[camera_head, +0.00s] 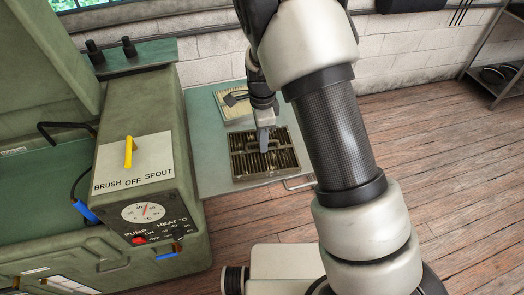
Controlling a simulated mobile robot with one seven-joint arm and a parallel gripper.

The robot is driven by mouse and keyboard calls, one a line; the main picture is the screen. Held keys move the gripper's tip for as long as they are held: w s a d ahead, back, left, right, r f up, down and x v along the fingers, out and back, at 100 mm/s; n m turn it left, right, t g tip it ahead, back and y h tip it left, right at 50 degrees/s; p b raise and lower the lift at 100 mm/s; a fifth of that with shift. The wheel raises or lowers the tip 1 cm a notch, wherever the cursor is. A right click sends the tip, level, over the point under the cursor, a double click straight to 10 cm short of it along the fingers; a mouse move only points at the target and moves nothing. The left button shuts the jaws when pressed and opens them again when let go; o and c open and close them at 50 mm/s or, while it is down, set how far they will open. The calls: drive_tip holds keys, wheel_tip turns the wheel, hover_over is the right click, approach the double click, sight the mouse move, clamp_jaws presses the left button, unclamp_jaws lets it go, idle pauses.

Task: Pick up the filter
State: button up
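A dark slatted filter (242,164) with a metal frame lies on the green side shelf (213,178). A second, paler panel (229,116) lies behind it, partly hidden by my arm; I cannot tell whether it is also a filter. My gripper (264,140) points down over the middle of the slatted filter. A grey finger shows there, close to a grey handle-like part on the filter. I cannot tell whether they touch. The far side of the gripper is hidden, so its opening is unclear.
A green washing machine (150,215) with a yellow-handled selector (129,152) stands left of the shelf. A metal loop handle (298,184) sticks out at the shelf's front right. A white brick wall is behind. The wooden floor (455,180) at right is clear up to a metal rack (497,85).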

clamp_jaws()
idle(1.4)
